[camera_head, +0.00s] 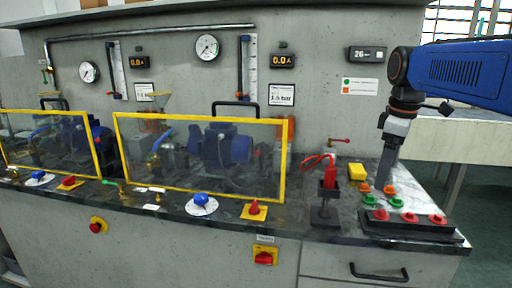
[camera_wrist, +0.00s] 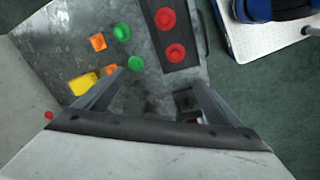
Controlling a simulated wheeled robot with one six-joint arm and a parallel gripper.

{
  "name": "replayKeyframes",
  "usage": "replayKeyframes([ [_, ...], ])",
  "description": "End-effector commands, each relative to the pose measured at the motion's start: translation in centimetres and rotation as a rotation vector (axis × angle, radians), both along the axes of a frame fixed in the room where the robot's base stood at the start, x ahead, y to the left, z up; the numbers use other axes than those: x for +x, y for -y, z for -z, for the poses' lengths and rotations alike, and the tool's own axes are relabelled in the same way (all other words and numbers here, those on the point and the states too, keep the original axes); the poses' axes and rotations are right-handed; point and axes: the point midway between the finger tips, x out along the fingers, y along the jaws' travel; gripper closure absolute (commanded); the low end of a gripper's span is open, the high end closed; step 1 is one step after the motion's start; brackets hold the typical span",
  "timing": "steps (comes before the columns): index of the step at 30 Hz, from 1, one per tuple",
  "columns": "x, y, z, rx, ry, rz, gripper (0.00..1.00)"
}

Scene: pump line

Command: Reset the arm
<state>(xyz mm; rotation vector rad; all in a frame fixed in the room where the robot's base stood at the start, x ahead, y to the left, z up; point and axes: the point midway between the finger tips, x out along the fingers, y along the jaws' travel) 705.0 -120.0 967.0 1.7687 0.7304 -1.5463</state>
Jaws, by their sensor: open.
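My blue and black arm comes in from the right in the head view. My gripper (camera_head: 388,178) points down over the right end of the dark countertop (camera_head: 335,232). In the wrist view my gripper (camera_wrist: 160,80) has its two fingers wide apart with nothing between them. Below it are orange pieces (camera_wrist: 98,42), green round pieces (camera_wrist: 122,32), a yellow block (camera_wrist: 83,84) and a dark strip with red round pieces (camera_wrist: 165,18). The same dark strip (camera_head: 410,226) shows at the counter's front right. I cannot tell how far the fingertips are above the counter.
A black stand with a red clip (camera_head: 328,178) stands left of the gripper. Yellow-framed guards (camera_head: 200,117) cover the pumps further left. The wall (camera_head: 330,110) with gauges rises behind. A pale table (camera_head: 455,140) is at right, with bare floor before it.

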Motion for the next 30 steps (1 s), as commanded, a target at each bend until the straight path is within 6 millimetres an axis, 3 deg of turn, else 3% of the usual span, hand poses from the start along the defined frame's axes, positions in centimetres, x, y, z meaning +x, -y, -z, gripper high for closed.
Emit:
replayKeyframes([
  [1,-1.7,-0.5,0.8,0.006,0.016,0.045,0.12],
  [11,-10.3,-2.9,7.4,0.078,0.124,0.380,0.12],
  [18,-16.2,-4.1,13.5,0.156,0.196,0.617,0.12],
  [24,-19.9,-4.8,18.1,0.224,0.242,0.779,0.12],
  [30,-21.5,-5.0,20.3,0.260,0.260,0.855,0.12],
])
